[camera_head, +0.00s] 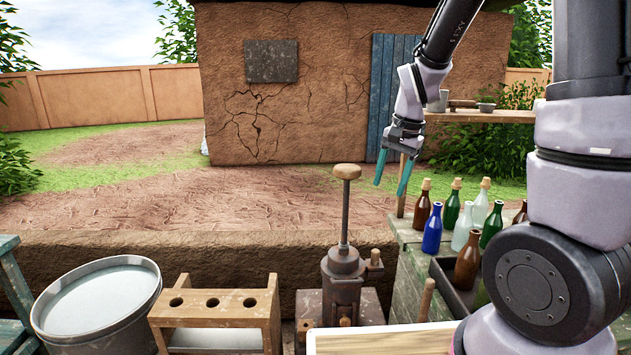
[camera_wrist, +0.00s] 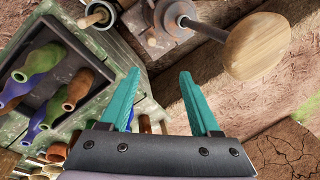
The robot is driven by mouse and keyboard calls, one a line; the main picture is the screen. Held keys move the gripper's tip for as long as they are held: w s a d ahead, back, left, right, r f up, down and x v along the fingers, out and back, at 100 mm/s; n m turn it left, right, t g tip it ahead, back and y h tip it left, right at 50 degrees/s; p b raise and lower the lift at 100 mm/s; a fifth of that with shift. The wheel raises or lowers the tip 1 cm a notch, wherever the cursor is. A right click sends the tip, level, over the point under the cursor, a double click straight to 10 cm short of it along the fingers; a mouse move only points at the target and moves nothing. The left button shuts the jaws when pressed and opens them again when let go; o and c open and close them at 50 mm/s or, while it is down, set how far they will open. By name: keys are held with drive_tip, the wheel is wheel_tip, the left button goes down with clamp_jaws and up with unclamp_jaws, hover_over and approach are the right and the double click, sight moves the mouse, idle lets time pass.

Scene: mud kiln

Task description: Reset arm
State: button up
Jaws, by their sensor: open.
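My gripper (camera_head: 393,172) hangs from my arm in the head view, right of the middle. Its two teal fingers point down and stand apart with nothing between them. It is up in the air, to the right of the wooden knob of a metal hand press (camera_head: 343,263) and above and left of the bottles. In the wrist view my gripper (camera_wrist: 158,98) is also open and empty. The press knob (camera_wrist: 255,45) shows large beyond the right finger, and several bottles lie to the left.
A green wooden table (camera_head: 408,233) on the right bears several bottles (camera_head: 432,229) and a dark crate (camera_head: 452,285). A wooden rack (camera_head: 215,305) with round holes and a metal tub (camera_head: 98,305) stand left of the press. A wooden shelf (camera_head: 480,116) is behind my arm. Open ground lies behind.

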drive_tip(key=s+d+r+n+t, duration=0.1)
drive_tip(key=s+d+r+t, duration=0.1)
drive_tip(key=s+r, duration=0.5)
drive_tip(key=s+d+r+n+t, duration=0.2)
drive_tip(key=s+r+t, duration=0.1)
drive_tip(key=s+r, duration=0.5)
wheel_tip(320, 180, up, 4)
drive_tip(key=shift+d+f+n+t, duration=0.2)
drive_tip(key=shift+n+t, duration=0.1)
